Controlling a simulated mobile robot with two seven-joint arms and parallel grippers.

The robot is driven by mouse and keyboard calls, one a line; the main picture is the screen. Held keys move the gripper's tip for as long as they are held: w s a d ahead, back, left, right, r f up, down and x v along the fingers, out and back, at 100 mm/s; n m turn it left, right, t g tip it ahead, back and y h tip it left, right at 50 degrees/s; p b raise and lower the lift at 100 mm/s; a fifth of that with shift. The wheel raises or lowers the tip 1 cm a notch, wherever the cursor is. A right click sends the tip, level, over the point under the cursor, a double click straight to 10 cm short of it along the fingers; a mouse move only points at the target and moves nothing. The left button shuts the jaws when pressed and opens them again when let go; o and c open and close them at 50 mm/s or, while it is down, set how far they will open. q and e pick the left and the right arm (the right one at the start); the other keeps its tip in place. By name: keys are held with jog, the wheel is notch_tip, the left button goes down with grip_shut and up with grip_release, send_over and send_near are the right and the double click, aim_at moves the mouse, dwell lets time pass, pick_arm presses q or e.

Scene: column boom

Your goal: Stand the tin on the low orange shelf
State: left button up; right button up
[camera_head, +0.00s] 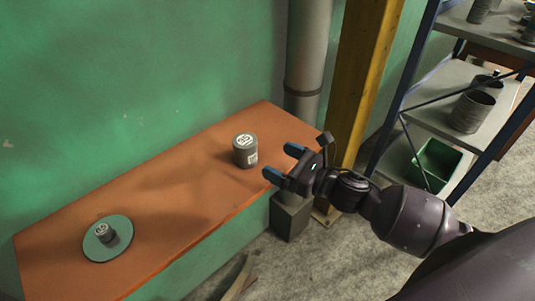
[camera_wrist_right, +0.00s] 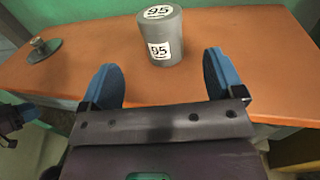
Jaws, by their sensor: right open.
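A grey tin (camera_head: 245,151) with white labels stands upright on the orange shelf (camera_head: 175,190), near its right end. In the right wrist view the tin (camera_wrist_right: 161,38) shows the number 95 on its top and side. My right gripper (camera_head: 283,163) is open and empty, to the right of the tin. In the right wrist view its two blue fingers point toward the tin, with a gap between. My left gripper (camera_wrist_right: 22,113) shows only in part at the left edge of the right wrist view; its jaws are not clear.
A small grey labelled piece (camera_head: 107,233) sits on a round green disc (camera_head: 122,247) at the shelf's left end. A yellow post (camera_head: 365,75) and a metal rack (camera_head: 440,100) with cans and a green bin (camera_head: 437,163) stand at right. The shelf's middle is clear.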

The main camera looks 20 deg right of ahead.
jog(key=shift+s+d, duration=0.4)
jog(key=shift+s, duration=0.2)
jog(key=s+d+f+m+g+h, duration=0.2)
jog(key=s+d+f+m+h, duration=0.3)
jog(key=m, duration=0.8)
jog(key=s+f+m+g+h, duration=0.15)
jog(key=s+m+h, duration=0.35)
jog(key=m, duration=0.9)
jog(key=s+f+m+g, duration=0.4)
jog(key=s+m+g, duration=0.4)
jog(key=s+m, duration=0.7)
jog(key=w+f+t, duration=0.7)
jog(key=f, duration=0.4)
jog(key=shift+w+a+t, duration=0.35)
jog(key=shift+a, duration=0.1)
